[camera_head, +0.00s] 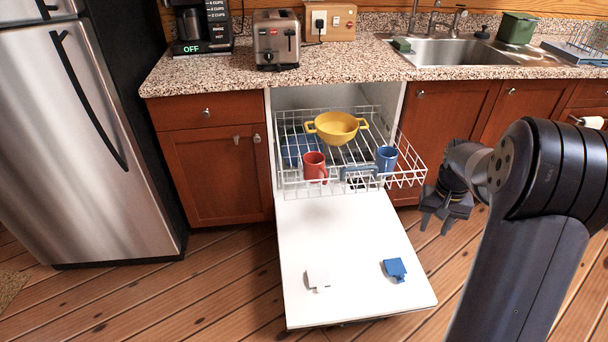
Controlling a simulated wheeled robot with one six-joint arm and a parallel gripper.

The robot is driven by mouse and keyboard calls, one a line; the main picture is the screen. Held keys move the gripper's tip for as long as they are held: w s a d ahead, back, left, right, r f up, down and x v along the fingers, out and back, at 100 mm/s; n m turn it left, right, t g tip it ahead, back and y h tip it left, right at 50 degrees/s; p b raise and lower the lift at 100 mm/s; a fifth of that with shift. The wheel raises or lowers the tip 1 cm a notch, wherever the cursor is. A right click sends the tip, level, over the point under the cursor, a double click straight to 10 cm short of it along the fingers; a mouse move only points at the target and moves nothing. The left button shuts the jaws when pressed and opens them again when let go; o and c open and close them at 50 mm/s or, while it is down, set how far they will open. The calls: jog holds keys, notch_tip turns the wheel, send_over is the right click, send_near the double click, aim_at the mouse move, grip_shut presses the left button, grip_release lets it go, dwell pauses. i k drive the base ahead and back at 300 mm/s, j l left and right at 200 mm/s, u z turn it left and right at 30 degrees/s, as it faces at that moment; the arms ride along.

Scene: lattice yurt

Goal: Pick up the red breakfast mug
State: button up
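The red mug (314,166) stands in the front left of the white wire dishwasher rack (285,180), its handle towards the right. The rack is pulled out over the open dishwasher door (340,230). My gripper (434,226) hangs to the right of the door, lower in the picture than the rack and well apart from the mug. Its two dark fingers point down with a gap between them, and nothing shows between them.
A yellow two-handled pot (337,127) sits behind the mug, and a blue mug (387,158) stands to its right. A blue item (297,146) is behind on the left. White (318,278) and blue (395,269) pieces are on the door. The counter (345,62) overhangs behind.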

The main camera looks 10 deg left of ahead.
aim_at(314, 162)
jog(key=j+z, duration=0.25)
jog(key=j, duration=0.4)
jog(key=j+z, duration=0.2)
jog(key=j, duration=0.45)
jog(key=j+z, duration=0.25)
jog(key=j, duration=0.4)
jog(key=k+j+z, duration=0.2)
jog(key=j, duration=0.45)
jog(key=i+j+z, duration=0.1)
jog(key=i+j, duration=0.15)
jog(key=i+j+z, duration=0.1)
jog(key=i+j, duration=0.15)
jog(key=j, duration=0.25)
jog(key=i+j+z, duration=0.15)
jog(key=j, duration=0.25)
jog(key=i+j+z, duration=0.1)
jog(key=i+j, duration=0.15)
jog(key=j, duration=0.15)
